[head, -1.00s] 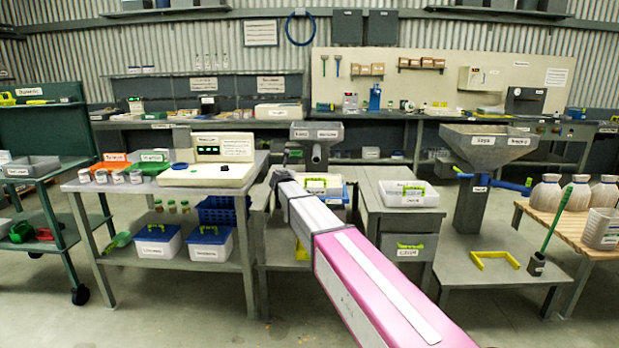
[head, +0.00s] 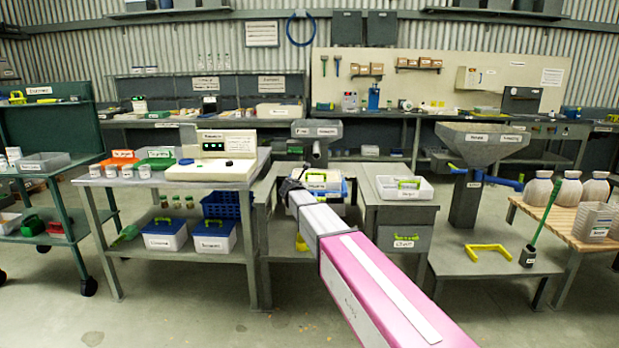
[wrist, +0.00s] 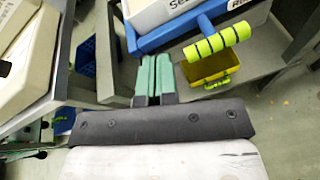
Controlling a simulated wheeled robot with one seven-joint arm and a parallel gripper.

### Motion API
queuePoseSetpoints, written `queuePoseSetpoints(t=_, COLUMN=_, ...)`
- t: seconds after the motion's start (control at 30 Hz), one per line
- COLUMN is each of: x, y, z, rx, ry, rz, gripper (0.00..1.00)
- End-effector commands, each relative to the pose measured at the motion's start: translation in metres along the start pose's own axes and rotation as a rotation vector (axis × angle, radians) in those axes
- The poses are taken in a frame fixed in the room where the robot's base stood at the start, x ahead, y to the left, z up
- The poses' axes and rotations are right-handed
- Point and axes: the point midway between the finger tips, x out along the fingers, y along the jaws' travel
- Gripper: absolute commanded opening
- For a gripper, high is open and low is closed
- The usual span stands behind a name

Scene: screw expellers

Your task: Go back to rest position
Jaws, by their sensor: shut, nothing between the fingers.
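My gripper (wrist: 153,78) shows in the wrist view with its two green fingers side by side, shut and empty. In the head view my arm reaches forward from the lower right, and its gripper end (head: 288,187) is in front of the middle bench, left of the grey drawer unit. The fingertips are too small to make out there. In the wrist view a blue-framed container (wrist: 160,38) with a green and black striped grip (wrist: 217,41) is just beyond the fingers, apart from them.
A bench (head: 180,181) with a white scale (head: 213,170) stands left of my arm. A drawer unit (head: 402,216) with a white tray (head: 380,193) is to the right, then a hopper (head: 478,150). A yellow bin (wrist: 208,69) is below the container. The front floor is open.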

Motion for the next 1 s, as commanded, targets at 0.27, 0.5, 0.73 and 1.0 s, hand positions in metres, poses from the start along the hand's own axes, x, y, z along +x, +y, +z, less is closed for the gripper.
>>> queuePoseSetpoints(t=0.27, x=-0.021, y=-0.090, z=-0.041, rx=0.386, ry=0.097, rz=-0.168, gripper=0.00)
queuePoseSetpoints(t=0.5, x=-0.074, y=-0.213, z=-0.110, rx=0.991, ry=0.180, rz=-0.496, gripper=0.00)
queuePoseSetpoints(t=0.73, x=-0.159, y=-0.314, z=-0.183, rx=1.608, ry=0.150, rz=-0.939, gripper=0.00)
queuePoseSetpoints(t=1.0, x=-0.262, y=-0.374, z=-0.245, rx=2.128, ry=-0.031, rz=-1.482, gripper=0.00)
